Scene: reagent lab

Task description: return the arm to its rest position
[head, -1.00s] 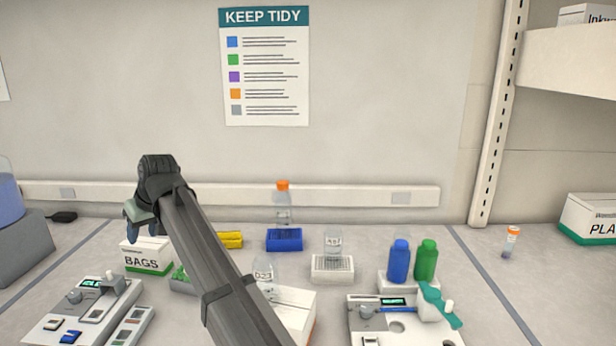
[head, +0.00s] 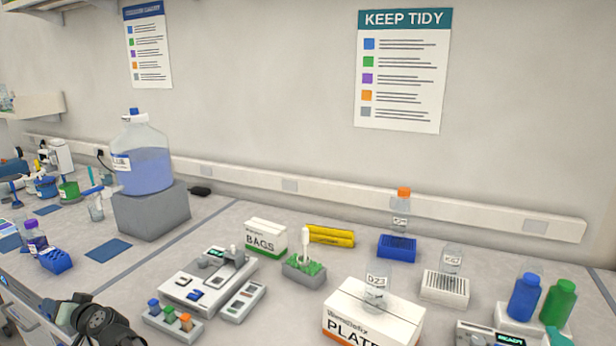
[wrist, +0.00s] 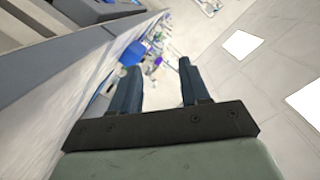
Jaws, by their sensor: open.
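My gripper (wrist: 160,88) shows in the wrist view with its two dark fingers apart and nothing between them. Beyond the fingers the wrist view shows the pale floor and, to the left, part of the bench, tilted and small. In the head view a dark part of my arm shows at the bottom left corner, in front of the bench edge. The fingertips cannot be made out there.
The bench holds a large blue-liquid bottle (head: 146,168) on a grey block (head: 152,212), a BAGS box (head: 265,238), a grey instrument (head: 207,280), a PLATE box (head: 372,318) and blue and green bottles (head: 524,298). Bare bench (head: 130,275) lies left of the instrument.

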